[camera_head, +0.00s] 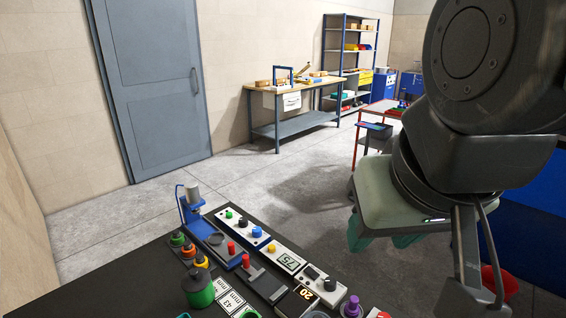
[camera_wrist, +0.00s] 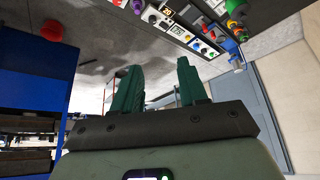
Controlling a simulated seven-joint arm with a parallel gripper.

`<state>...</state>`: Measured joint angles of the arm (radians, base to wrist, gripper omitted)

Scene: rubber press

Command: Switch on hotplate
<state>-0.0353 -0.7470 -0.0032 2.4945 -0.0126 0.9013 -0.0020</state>
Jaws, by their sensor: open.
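No part is clearly recognisable as the hotplate. A white control panel (camera_head: 243,228) with green, black, blue and yellow knobs or buttons stands on the dark bench (camera_head: 125,285) in the head view. My gripper (camera_head: 381,240), with green fingers, hangs in the air to the right of these controls. In the wrist view its fingers (camera_wrist: 158,72) are apart, with nothing between them.
A green pot-like object (camera_head: 198,287), several coloured buttons and a blue stand (camera_head: 192,207) crowd the bench. A red object (camera_head: 499,282) is at the lower right. A wooden workbench (camera_head: 292,91) and blue shelves (camera_head: 350,50) stand far back. Open floor lies between.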

